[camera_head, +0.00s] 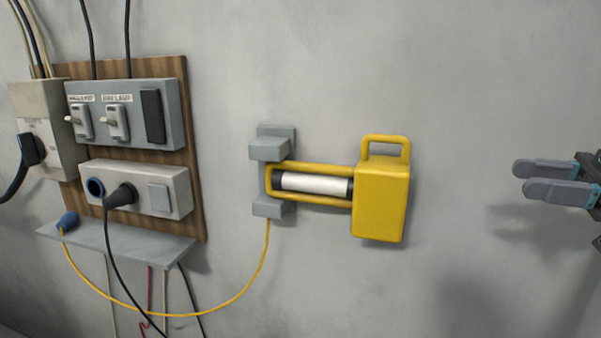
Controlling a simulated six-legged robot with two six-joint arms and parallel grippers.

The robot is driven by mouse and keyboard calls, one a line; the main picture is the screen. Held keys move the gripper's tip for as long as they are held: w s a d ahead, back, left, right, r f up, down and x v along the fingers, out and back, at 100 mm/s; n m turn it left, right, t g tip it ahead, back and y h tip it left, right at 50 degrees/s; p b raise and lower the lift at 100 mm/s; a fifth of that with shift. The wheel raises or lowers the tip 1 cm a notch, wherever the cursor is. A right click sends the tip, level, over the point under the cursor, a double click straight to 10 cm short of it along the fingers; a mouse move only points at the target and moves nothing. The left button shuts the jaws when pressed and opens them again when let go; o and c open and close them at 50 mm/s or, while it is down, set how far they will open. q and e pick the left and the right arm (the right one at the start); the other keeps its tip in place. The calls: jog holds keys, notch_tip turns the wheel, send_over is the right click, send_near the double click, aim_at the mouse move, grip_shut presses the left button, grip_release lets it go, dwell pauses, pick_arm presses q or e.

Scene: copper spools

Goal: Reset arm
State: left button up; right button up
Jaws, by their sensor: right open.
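My right gripper (537,180) comes in from the right edge. Its two grey fingers point left and are apart, with nothing between them. It hangs in front of the bare wall, to the right of the yellow lamp and clear of it. My left gripper does not show.
A yellow work lamp (383,200) sits in a grey wall bracket (270,150). Its yellow cord droops left to a blue plug (67,221) on a grey shelf (120,241). A switch box (135,90) and a socket box (178,180) are on a wooden board (193,200). The wall between lamp and gripper is clear.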

jog(key=w+f+m+t+h, duration=0.2)
jog(key=w+f+m, duration=0.5)
jog(key=w+f, duration=0.2)
jog(key=w+a+f+m+h, duration=0.2)
jog(key=f+m, duration=0.1)
jog(key=f, duration=0.5)
jog(key=w+a+f+m+g+h, duration=0.1)
jog(key=w+f+m, duration=0.15)
jog(key=f, duration=0.55)
jog(key=w+a+f+m+h, duration=0.2)
jog(key=f+m, duration=0.1)
jog(key=f, duration=0.6)
jog(key=s+a+f+m+g+h+p, duration=0.1)
jog(key=s+a+f+g+h, duration=0.15)
jog(key=s+f, duration=0.5)
jog(key=s+a+f+m+g+h, duration=0.1)
jog(key=s+a+f, duration=0.3)
jog(key=f, duration=0.7)
jog(key=s+a+f+m+g+h+p, duration=0.15)
jog(key=s+a+f, duration=0.3)
jog(key=f, duration=0.55)
jog(key=s+a+f+g, duration=0.1)
jog(key=s+a, duration=0.2)
jog(key=s, duration=0.6)
jog(key=s+a+f+n+g, duration=0.1)
jog(key=s+a+f, duration=0.1)
jog(key=s, duration=0.7)
jog(key=shift+a+f+h, duration=0.2)
jog(key=shift+a+h, duration=0.2)
jog(key=shift+a, duration=0.05)
